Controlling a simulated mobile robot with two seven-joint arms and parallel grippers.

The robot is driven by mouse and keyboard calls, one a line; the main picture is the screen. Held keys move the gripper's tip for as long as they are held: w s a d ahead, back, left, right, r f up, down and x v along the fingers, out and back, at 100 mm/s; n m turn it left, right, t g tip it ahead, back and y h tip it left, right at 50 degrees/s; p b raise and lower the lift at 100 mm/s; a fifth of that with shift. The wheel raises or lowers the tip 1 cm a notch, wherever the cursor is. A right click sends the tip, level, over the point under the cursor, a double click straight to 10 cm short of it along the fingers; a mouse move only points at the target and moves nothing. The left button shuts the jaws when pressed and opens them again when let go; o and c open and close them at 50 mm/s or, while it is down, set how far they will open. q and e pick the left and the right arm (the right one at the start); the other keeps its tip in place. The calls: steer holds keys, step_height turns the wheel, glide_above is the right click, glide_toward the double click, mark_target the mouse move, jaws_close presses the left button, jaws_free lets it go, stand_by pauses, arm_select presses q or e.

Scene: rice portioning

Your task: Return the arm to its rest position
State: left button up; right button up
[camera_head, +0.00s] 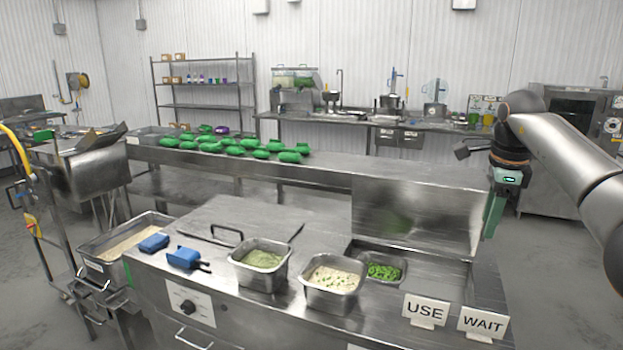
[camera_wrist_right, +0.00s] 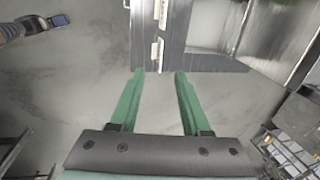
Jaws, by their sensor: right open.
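My right arm (camera_head: 570,150) comes in from the right in the head view, raised beside the right end of the steel counter. Its green right gripper (camera_head: 494,214) hangs downward there, apart from the containers. In the right wrist view the two green fingers of the right gripper (camera_wrist_right: 160,100) are spread, with only grey floor and steel furniture beyond the empty gap. My left gripper is not in the head view.
The counter holds metal pans of pale green food (camera_head: 262,259), rice-like food (camera_head: 333,280) and green pieces (camera_head: 384,271). USE (camera_head: 426,310) and WAIT (camera_head: 483,322) signs stand at the front right.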

steer(key=w+a+f+y, duration=0.3)
steer(key=a+f+y, duration=0.2)
steer(key=a+f, duration=1.2)
steer(key=s+a+f+m+y, duration=0.3)
steer(key=s+a+y, duration=0.1)
steer(key=a, duration=0.3)
steer(key=s+a+f+m+t+y, duration=0.1)
steer(key=s+a+f+m+y, duration=0.25)
steer(key=a, duration=0.45)
steer(key=s+a+f+m+y, duration=0.2)
steer(key=s+a+y, duration=0.15)
steer(key=a, duration=0.35)
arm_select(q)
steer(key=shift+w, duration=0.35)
arm_select(e)
steer(key=s+d+f+n+t+h, duration=0.2)
steer(key=s+d+f+n+h, duration=0.4)
steer(key=s+d+f+n, duration=0.4)
steer(key=s+d+f+n+t+h, duration=0.3)
steer(key=s+d+f+n+h, duration=0.4)
steer(key=s+d+f+n, duration=0.4)
steer(key=s+n, duration=0.5)
steer(key=n, duration=0.7)
steer(key=shift+d+t, duration=0.3)
steer(key=shift+d, duration=0.1)
